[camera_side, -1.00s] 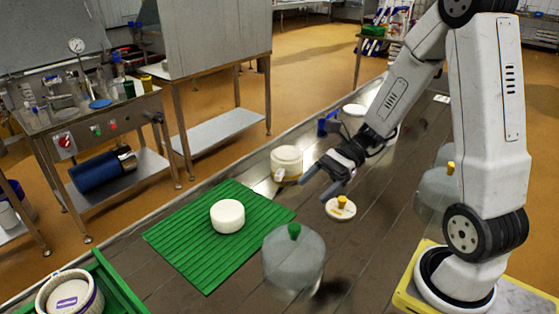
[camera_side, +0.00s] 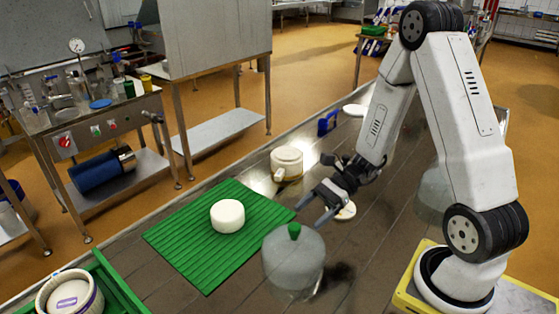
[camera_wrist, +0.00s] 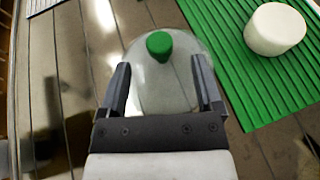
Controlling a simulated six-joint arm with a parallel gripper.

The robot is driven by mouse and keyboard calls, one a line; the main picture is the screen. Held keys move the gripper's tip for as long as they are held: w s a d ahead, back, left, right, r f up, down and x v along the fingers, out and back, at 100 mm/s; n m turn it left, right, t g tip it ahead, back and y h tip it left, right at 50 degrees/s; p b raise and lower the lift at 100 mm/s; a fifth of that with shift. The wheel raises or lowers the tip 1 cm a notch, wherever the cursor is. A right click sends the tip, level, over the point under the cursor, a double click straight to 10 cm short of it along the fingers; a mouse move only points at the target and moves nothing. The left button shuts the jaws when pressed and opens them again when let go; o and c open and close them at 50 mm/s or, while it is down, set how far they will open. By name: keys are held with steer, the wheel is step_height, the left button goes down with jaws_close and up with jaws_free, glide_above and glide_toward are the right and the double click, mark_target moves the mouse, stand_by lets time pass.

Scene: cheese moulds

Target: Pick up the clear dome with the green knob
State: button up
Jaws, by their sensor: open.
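The clear dome (camera_side: 292,264) with its green knob (camera_side: 294,231) stands on the dark table beside the green mat's right edge. In the wrist view the dome (camera_wrist: 160,85) and its green knob (camera_wrist: 159,45) show ahead of and between the two fingers. My gripper (camera_side: 309,216) is open and empty, above and a little behind the dome in the side view. The wrist view also shows my gripper (camera_wrist: 161,75) with its fingers apart. I see no contact with the knob.
A white cheese (camera_side: 227,216) sits on the green ribbed mat (camera_side: 190,258). A cream mould (camera_side: 287,162) stands behind the mat. A green crate (camera_side: 112,287) and a round mould (camera_side: 69,293) are at the front left. Another clear dome (camera_side: 432,195) is partly behind my arm.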

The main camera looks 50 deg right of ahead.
mark_target(297, 225)
steer(key=shift+x, duration=0.95)
steer(key=shift+x, duration=2.65)
jaws_close()
